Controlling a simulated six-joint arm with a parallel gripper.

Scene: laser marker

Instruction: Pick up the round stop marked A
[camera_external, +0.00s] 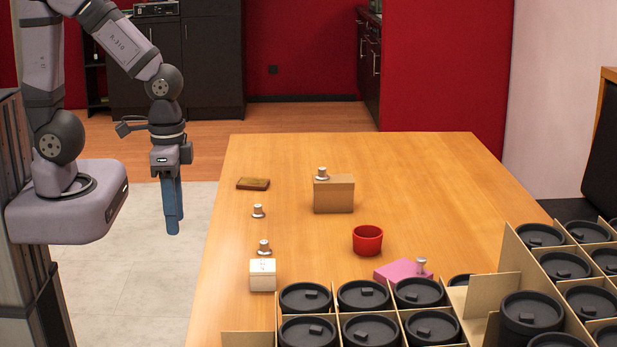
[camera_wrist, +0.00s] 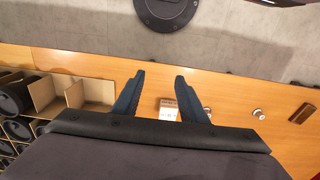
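Several small silver round stops show in the external view; I cannot read any letter on them, so I cannot tell which is A. One stop (camera_external: 258,211) stands on the table, and another stop (camera_external: 264,247) is just behind a small white box. A third stop (camera_external: 321,174) is on a cardboard box, and one more stop (camera_external: 421,265) is at the pink block. In the wrist view, a stop (camera_wrist: 259,114) shows right of my fingers. My gripper (camera_external: 172,228) hangs beyond the table's left edge, pointing down; its blue fingers (camera_wrist: 159,77) are apart with nothing held.
The wooden table (camera_external: 400,165) holds a cardboard box (camera_external: 334,197), a brown block (camera_external: 253,184), a red cup (camera_external: 367,241), a white box (camera_external: 262,276) and a pink block (camera_external: 396,273). Divided crates of black lidded cups (camera_external: 365,296) fill the front right. The table's back is clear.

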